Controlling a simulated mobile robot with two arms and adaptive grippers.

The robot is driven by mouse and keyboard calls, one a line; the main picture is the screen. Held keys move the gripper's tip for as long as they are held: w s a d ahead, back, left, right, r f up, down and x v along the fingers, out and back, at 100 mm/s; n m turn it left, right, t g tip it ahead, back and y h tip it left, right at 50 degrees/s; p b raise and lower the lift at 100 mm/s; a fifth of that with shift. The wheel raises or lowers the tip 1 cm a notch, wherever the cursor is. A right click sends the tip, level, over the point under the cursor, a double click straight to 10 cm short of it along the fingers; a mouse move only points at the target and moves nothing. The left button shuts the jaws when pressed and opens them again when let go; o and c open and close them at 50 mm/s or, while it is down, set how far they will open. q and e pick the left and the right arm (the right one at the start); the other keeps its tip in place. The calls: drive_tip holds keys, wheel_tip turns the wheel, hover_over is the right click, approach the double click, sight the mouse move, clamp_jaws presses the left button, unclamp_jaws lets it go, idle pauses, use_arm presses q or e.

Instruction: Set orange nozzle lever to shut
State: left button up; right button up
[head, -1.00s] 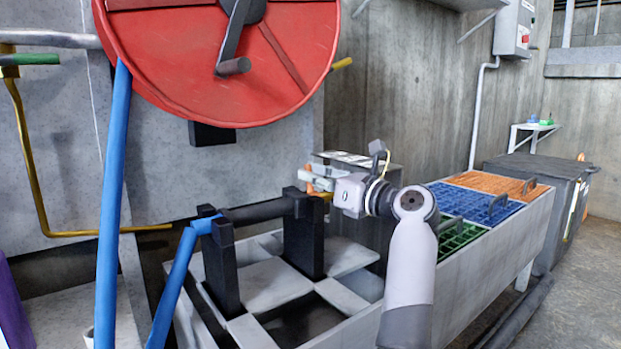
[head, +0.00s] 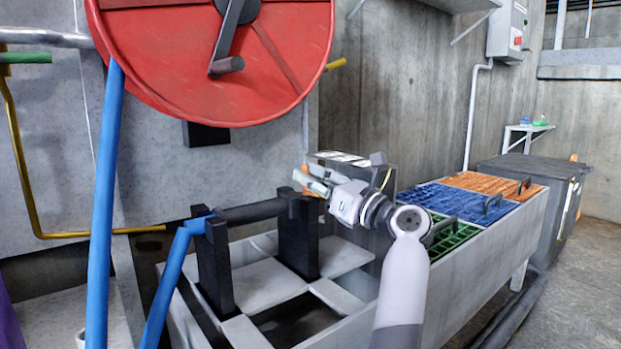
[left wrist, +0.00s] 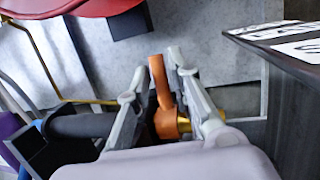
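The orange nozzle lever (left wrist: 160,84) stands up from an orange collar around the nozzle in the left wrist view. In the head view only a small orange part of the lever (head: 305,168) shows at my fingers. The dark nozzle (head: 255,210) lies across two black posts and joins the blue hose. Its yellow end (left wrist: 222,113) shows beyond the collar. My left gripper (head: 312,181) is at the lever, which also shows between its two separated fingers (left wrist: 158,78) in the wrist view. The right finger is close beside the lever; contact is unclear. My right gripper is out of view.
A red hose reel (head: 215,60) hangs above left. A dark box with white labels (head: 345,158) stands close behind my left gripper. Below is a grey trough (head: 460,255) with green, blue and orange grates to the right. A blue hose (head: 105,200) hangs at left.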

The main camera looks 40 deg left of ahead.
sight(311, 194)
use_arm(q)
drive_tip(key=shift+o, duration=1)
drive_tip(key=shift+r, duration=0.1)
wheel_tip(311, 194, up, 10)
